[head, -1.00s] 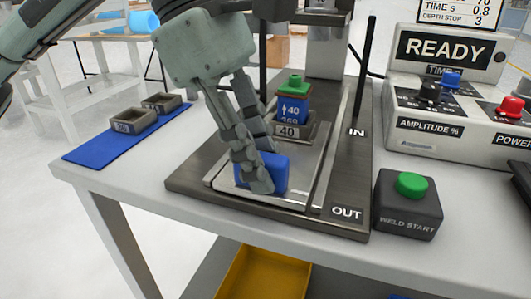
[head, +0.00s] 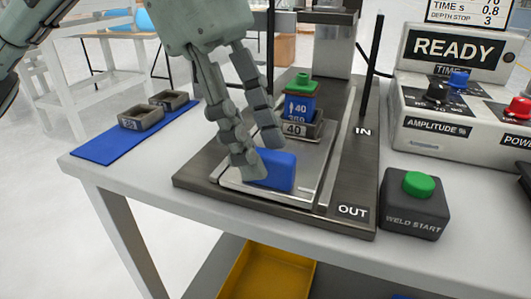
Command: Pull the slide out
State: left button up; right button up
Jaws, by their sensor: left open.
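The slide (head: 310,180) is a flat metal plate in the dark metal base of the fixture, with its front edge near the OUT label (head: 352,211). A blue block handle (head: 275,170) stands at its front. A grey nest marked 40 (head: 296,130) sits farther back on the slide and holds a blue part (head: 298,106) with a green top (head: 302,83). My left gripper (head: 258,152) is open and empty at the handle. One finger is at the handle's left end, the other behind its top edge; whether they touch cannot be told. My right gripper is not in view.
The weld start box (head: 410,212) with a green button is right of the base. A control box (head: 450,110) reading READY stands behind it. A blue mat (head: 95,150) with two small grey trays lies left. A yellow bin (head: 265,275) is below the table.

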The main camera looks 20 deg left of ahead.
pick_arm(q)
jog(key=v, duration=0.9)
jog(key=shift+r, duration=0.2)
